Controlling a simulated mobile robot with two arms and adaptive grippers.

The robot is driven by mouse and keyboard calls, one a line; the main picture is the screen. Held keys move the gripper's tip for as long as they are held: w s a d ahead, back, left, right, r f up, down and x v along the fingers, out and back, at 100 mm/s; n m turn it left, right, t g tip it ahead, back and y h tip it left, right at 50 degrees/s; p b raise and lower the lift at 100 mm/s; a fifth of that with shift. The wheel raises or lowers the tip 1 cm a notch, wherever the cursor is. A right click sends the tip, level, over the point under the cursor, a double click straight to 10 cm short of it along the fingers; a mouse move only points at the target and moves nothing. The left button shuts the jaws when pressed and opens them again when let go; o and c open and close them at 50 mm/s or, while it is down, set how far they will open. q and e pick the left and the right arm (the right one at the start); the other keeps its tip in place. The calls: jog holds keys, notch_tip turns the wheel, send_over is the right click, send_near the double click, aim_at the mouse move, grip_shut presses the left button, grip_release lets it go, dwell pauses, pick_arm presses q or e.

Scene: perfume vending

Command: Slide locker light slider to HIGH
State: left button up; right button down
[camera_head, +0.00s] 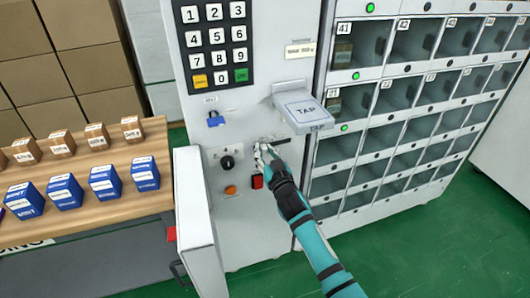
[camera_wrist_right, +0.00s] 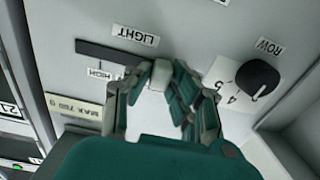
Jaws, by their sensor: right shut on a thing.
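The light slider's dark slot (camera_wrist_right: 105,55) is on the grey control panel (camera_head: 228,185), under a LIGHT label (camera_wrist_right: 135,38) in the upside-down wrist view. Its pale knob (camera_wrist_right: 148,68) is at the right end of the visible slot there, away from the HIGH label (camera_wrist_right: 101,74) at the left. My right gripper (camera_wrist_right: 150,82) is shut on the knob, with its fingers either side of it. In the head view my right gripper (camera_head: 263,152) is against the panel and hides most of the slider. My left gripper is not in view.
A black ROW dial (camera_wrist_right: 257,77) is close beside the slider. A red button (camera_head: 257,182) and an orange button (camera_head: 231,190) are below it. The TAP reader (camera_head: 304,107) juts out above. Lockers (camera_head: 385,135) stand to the right.

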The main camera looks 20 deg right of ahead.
aim_at(284, 141)
jog(key=d+p, duration=0.1)
jog(key=d, duration=0.6)
jog(key=shift+w+d+p, duration=0.15)
jog(key=shift+d+p, duration=0.1)
jog(key=shift+p, duration=0.15)
jog(key=c, duration=1.2)
grip_release()
jog(key=shift+d, duration=0.15)
jog(key=shift+s, duration=0.2)
jog(key=s, duration=1.1)
jog(key=shift+s, duration=0.35)
jog(key=shift+d, duration=0.15)
